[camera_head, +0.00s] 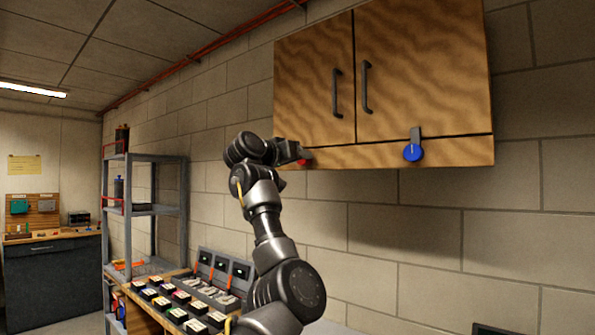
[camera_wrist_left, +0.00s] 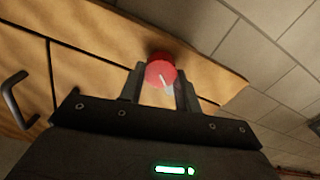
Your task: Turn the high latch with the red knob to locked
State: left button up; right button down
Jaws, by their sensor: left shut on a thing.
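The red knob (camera_wrist_left: 160,72) of the high latch sits on the lower rail of the wooden wall cabinet, with a pale pointer mark on its face. In the head view only a small red part of the knob (camera_head: 304,162) shows beside my gripper. My left gripper (camera_head: 298,153) is up at the cabinet's lower left. In the left wrist view my left gripper (camera_wrist_left: 160,88) has its two fingers on either side of the knob, shut on it. The latch bar behind the knob is hidden. My right gripper is not in view.
The wooden cabinet (camera_head: 420,65) has two closed doors with dark handles. A blue knob (camera_head: 412,152) with a grey latch bar is on the same rail, to the right. A grey shelf (camera_head: 155,211) and a bench with several small boxes stand below left.

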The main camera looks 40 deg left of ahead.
pick_arm(q)
jog(key=m+b, duration=0.1)
jog(key=m, duration=0.2)
jog(key=m+b, duration=0.2)
jog(key=m, duration=0.1)
jog(key=m+b, duration=0.1)
jog(key=m, duration=0.2)
jog(key=shift+w+d+f+m, duration=0.1)
jog(key=shift+f+m, duration=0.15)
jog(key=shift+m, duration=0.05)
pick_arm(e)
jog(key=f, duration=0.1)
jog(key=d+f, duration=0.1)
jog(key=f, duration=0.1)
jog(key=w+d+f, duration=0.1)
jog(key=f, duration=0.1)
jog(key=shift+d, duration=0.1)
pick_arm(q)
jog(key=shift+b, duration=0.3)
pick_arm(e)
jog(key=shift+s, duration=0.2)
pick_arm(q)
jog(key=o, duration=1)
jog(key=shift+w, duration=0.1)
jog(key=shift+r, duration=0.1)
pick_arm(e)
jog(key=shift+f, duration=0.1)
